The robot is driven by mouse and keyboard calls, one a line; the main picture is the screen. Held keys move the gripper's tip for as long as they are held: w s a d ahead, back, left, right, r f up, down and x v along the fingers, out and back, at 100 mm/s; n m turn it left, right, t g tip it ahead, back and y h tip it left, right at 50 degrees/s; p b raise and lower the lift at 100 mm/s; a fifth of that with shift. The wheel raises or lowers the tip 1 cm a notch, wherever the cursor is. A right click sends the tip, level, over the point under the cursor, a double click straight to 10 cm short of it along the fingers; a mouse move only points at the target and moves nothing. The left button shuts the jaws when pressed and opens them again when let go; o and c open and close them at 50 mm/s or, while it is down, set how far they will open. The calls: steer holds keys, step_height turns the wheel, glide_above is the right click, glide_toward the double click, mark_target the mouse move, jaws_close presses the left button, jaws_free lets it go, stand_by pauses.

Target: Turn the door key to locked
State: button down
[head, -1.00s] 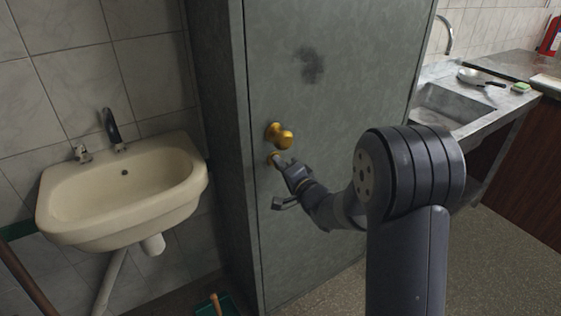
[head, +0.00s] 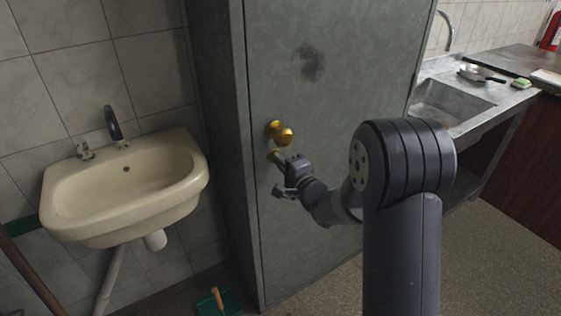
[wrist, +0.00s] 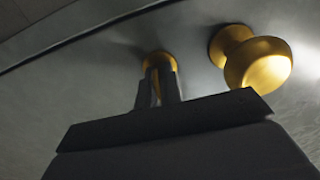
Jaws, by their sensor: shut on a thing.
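The grey-green door (head: 330,190) stands upright and looks closed. A brass knob (head: 281,133) sticks out near its left edge and also shows in the wrist view (wrist: 258,62). Just below the knob is the brass key and its lock plate (head: 273,154), which also show in the wrist view (wrist: 158,63). My gripper (head: 283,162) is at the lock, with its fingers (wrist: 158,88) closed around the key. The fingers hide most of the key, so I cannot read its angle exactly.
A cream washbasin (head: 125,190) hangs on the tiled wall at left. A green dustpan (head: 232,302) lies on the floor by the door's foot. At right is a counter with a metal sink (head: 450,105) and a pan (head: 478,73).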

steer(key=c, duration=1.6)
jaws_free()
steer(key=shift+d, duration=0.1)
steer(key=b+v, duration=0.1)
steer(key=v, duration=0.9)
steer(key=shift+s+d, duration=0.2)
steer(key=shift+s, duration=0.15)
steer(key=shift+w, duration=0.15)
steer(key=p+x, duration=0.1)
steer(key=x, duration=0.9)
steer(key=shift+w+a, duration=0.25)
steer(key=shift+a, duration=0.1)
steer(key=shift+s+d, duration=0.1)
steer(key=shift+d, duration=0.05)
